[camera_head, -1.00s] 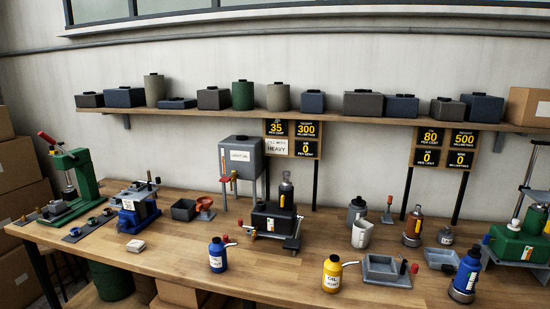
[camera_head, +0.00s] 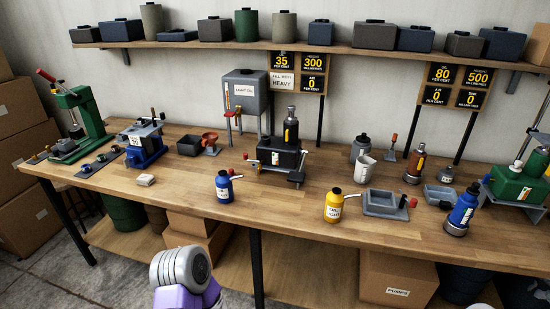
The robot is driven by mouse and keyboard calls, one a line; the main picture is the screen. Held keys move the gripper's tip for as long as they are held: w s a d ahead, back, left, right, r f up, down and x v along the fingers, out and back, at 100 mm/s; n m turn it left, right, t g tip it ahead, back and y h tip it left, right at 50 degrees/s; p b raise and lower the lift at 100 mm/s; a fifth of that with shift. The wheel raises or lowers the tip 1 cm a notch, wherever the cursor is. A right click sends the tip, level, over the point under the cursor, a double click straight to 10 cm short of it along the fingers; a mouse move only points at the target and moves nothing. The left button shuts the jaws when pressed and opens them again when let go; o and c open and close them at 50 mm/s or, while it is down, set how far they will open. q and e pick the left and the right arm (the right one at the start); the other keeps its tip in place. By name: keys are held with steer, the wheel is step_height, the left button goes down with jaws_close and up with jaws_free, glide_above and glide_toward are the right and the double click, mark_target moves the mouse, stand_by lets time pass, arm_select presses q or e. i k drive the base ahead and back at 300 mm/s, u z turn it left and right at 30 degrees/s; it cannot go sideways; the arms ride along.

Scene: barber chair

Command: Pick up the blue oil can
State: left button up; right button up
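The blue oil can (camera_head: 223,188) stands upright near the front edge of the wooden workbench (camera_head: 290,225), left of the middle. It has a black cap, a white label and a spout pointing right. A grey and purple link of my own arm shows at the bottom of the view, below the bench and apart from the can. Neither gripper shows, so whether they are open or shut is hidden. Nothing touches the can.
A yellow oil can (camera_head: 334,205) stands to the right, beside a grey tray (camera_head: 385,204). A blue bottle jack (camera_head: 462,212) is further right. A black press (camera_head: 279,156) stands behind the blue can. A small pale block (camera_head: 146,180) lies left. Bench around the can is clear.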

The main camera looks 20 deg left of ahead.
mark_target(223, 181)
steer(key=u, duration=2.4)
steer(key=i, duration=1.65)
steer(key=z, duration=1.8)
